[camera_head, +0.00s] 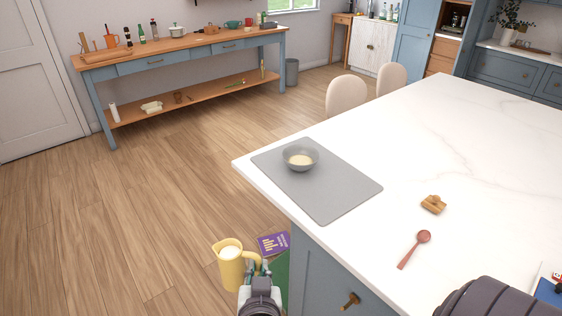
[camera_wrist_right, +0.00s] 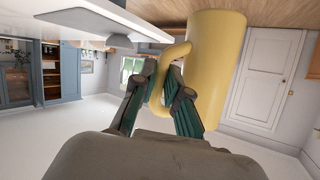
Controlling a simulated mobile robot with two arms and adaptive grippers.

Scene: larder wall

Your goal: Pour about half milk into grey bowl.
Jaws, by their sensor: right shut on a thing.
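A yellow jug (camera_head: 231,270) with white milk (camera_head: 230,252) inside is near the bottom of the head view, left of the island and over the floor. It looks about upright. My right gripper (camera_head: 260,271) is shut on its handle, which shows between the green fingers (camera_wrist_right: 165,85) in the right wrist view, beside the jug body (camera_wrist_right: 215,70). The grey bowl (camera_head: 312,166) stands on a grey mat (camera_head: 335,190) at the island's near left corner, with pale cream-coloured contents. The jug is apart from the bowl, below and left of it in the picture. My left gripper is not in view.
The white island top (camera_head: 470,150) holds a wooden item (camera_head: 433,204) and a reddish spoon (camera_head: 415,249) right of the mat. A purple printed item (camera_head: 273,243) shows beside the island. Two pale chairs (camera_head: 346,95) stand behind. A blue-legged side table (camera_head: 190,50) is by the wall.

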